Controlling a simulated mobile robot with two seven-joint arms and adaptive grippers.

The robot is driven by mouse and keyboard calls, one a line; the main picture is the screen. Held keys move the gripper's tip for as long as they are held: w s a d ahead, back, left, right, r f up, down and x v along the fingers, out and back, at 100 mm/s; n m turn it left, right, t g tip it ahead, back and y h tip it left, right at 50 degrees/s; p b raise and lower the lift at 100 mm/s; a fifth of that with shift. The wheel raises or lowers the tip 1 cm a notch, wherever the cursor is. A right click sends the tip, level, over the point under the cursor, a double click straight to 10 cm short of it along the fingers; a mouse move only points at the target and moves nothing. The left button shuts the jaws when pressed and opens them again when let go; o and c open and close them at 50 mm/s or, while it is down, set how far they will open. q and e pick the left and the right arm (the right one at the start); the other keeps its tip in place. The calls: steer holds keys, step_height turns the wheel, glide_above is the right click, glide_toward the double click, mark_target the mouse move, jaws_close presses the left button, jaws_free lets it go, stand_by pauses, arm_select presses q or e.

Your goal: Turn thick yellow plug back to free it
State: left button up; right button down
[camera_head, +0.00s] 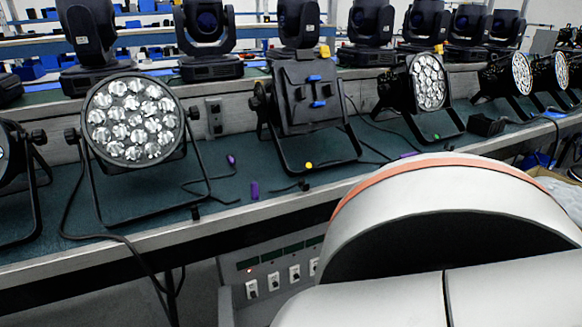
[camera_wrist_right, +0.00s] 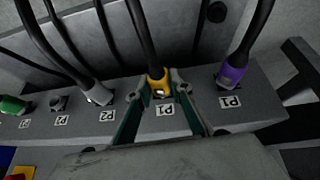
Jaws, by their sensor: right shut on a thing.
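In the right wrist view, a thick yellow plug (camera_wrist_right: 157,76) on a black cable sits at a grey socket panel (camera_wrist_right: 262,100), above a P1 label. My right gripper (camera_wrist_right: 164,84) is shut on the yellow plug, with one fingertip on each side of it. The fingers partly cover the plug's lower end, so how it sits in its socket is hidden. My left gripper is in neither view. In the head view, my own white arm link hides much of the lower right.
A purple plug (camera_wrist_right: 231,75) is close on the right of the yellow one. A pale plug (camera_wrist_right: 98,94) and a green plug (camera_wrist_right: 12,105) are to the left. Black cables rise between them. In the head view, par cans (camera_head: 132,120) stand along a green-topped bench (camera_head: 225,205).

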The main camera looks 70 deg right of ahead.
steer(key=shift+s, duration=0.15)
steer(key=c, duration=1.8)
jaws_free()
steer(key=shift+o, duration=0.4)
steer(key=v, duration=1.2)
